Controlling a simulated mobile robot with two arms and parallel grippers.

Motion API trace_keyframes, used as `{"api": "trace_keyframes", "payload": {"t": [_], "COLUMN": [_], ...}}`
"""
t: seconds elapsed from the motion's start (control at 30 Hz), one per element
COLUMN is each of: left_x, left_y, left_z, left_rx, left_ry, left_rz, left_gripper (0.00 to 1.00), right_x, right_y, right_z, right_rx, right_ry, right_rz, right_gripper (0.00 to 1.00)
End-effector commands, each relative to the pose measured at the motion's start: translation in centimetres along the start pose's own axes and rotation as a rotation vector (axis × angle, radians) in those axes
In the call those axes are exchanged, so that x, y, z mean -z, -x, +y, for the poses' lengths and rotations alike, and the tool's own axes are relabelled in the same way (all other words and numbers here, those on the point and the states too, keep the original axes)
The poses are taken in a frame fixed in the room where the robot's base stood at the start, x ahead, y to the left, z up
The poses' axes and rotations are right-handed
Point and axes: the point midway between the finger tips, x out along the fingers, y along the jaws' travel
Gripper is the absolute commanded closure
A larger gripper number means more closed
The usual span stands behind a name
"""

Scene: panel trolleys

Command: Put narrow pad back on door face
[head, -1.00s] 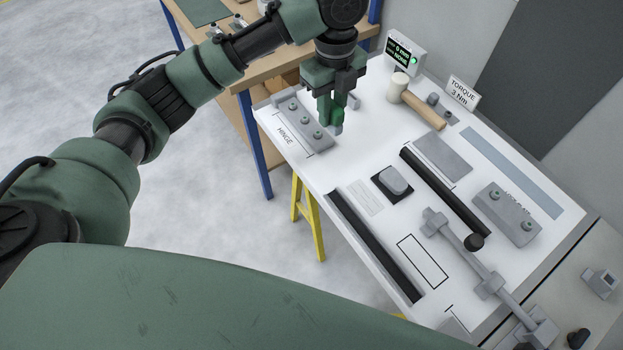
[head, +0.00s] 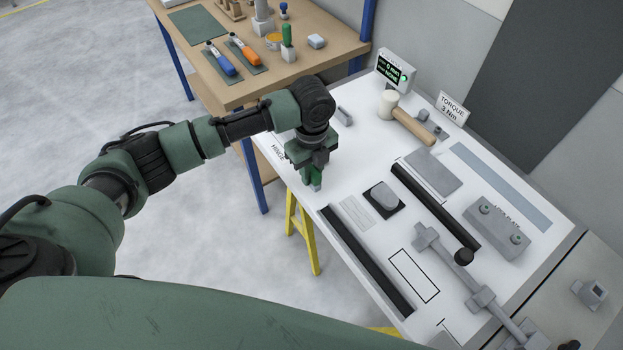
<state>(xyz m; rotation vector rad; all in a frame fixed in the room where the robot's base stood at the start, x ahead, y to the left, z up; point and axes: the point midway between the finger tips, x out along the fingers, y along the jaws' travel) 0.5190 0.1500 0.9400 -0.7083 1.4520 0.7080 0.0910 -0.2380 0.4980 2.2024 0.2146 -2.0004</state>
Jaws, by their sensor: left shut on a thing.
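My left gripper (head: 314,186) is low over the left part of the white door face (head: 437,313), fingers pointing down. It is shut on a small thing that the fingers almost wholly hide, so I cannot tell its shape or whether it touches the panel. A black-outlined empty rectangle (head: 414,275) is marked on the face, right of the gripper. A grey block on a black square pad (head: 384,196) lies nearer, between two long black strips, the left strip (head: 365,260) and the right strip (head: 434,207). My right gripper is not in view.
A grey plate (head: 432,172), a mallet (head: 412,123), a lock plate (head: 497,229) and a long grey bar with clamps (head: 456,270) lie on the panel. A display box (head: 394,70) and torque sign (head: 452,107) stand behind. A wooden bench (head: 262,85) with tools stands at upper left.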

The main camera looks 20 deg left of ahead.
Motion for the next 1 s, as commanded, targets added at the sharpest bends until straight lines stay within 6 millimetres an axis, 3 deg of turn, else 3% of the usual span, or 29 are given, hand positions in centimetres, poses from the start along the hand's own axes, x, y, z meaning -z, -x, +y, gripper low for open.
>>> {"api": "trace_keyframes", "payload": {"t": [0.27, 0.67, 0.7, 0.77, 1.0], "left_x": [0.1, 0.0, 0.0, 0.0, 0.0], "left_y": [-3.7, -4.3, -4.3, -4.3, -4.2], "left_z": [0.1, 0.0, 0.0, 0.0, 0.0], "left_rx": [-0.002, -0.001, -0.001, -0.001, -0.001], "left_ry": [0.000, 0.000, 0.000, 0.000, 0.000], "left_rz": [0.001, 0.000, 0.000, 0.000, 0.000], "left_gripper": [1.00, 1.00, 0.73, 0.57, 0.57], "right_x": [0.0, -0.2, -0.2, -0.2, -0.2], "right_y": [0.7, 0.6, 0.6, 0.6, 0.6], "right_z": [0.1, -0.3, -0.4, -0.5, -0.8], "right_rx": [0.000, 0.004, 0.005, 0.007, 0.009], "right_ry": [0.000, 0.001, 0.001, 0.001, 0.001], "right_rz": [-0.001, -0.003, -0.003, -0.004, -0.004], "right_gripper": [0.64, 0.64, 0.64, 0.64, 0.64]}}
